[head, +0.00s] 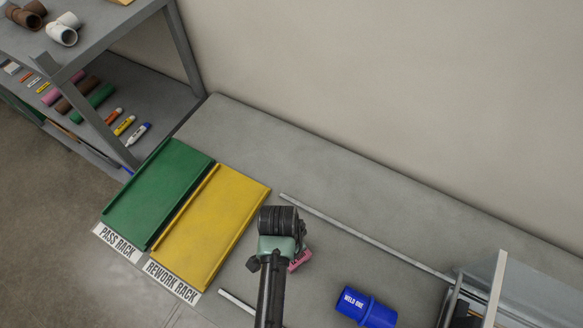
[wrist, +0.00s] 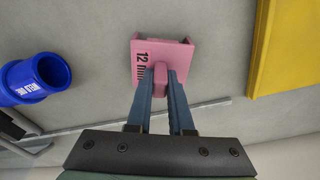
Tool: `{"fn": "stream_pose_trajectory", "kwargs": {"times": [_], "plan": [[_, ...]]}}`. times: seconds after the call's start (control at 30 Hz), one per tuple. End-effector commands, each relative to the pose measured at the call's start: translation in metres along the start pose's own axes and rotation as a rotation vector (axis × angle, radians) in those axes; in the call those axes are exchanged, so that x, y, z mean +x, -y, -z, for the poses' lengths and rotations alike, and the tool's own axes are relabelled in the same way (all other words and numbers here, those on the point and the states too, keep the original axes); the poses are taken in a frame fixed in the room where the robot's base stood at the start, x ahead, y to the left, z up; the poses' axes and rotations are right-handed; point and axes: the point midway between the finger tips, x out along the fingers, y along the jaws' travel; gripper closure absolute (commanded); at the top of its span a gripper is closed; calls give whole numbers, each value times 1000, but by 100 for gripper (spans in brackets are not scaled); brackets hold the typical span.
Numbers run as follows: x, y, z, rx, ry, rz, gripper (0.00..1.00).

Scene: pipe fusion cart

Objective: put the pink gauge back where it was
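The pink gauge (wrist: 172,52) has a wide plate marked "12" with further letters partly covered, and a narrow stem. My gripper (wrist: 161,84) is shut on that stem, with one blue finger on each side. In the head view, the gauge (head: 300,261) shows as a small pink piece beside my gripper (head: 291,259), partly hidden by it. It is over the grey bench (head: 340,180), right of the yellow rework rack. I cannot tell whether it touches the bench.
The yellow rework rack (head: 212,225) and green pass rack (head: 160,190) lie left, both empty. A blue "WELD ONE" coupling (head: 366,307) lies right. A thin rail (head: 365,235) crosses the bench. A grey shelf (head: 95,40) at upper left holds pipe fittings, coloured pieces and markers.

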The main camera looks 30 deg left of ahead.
Motion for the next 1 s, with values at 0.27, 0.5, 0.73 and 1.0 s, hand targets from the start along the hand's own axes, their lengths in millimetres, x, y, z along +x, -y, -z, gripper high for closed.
{"fn": "stream_pose_trajectory", "kwargs": {"times": [0.27,0.5,0.73,1.0], "plan": [[0,0,0,0,0,0,51],[-4,0,0,-1,-1,0,51],[-31,0,1,-1,-4,3,51],[-87,1,2,0,-3,4,51]]}}
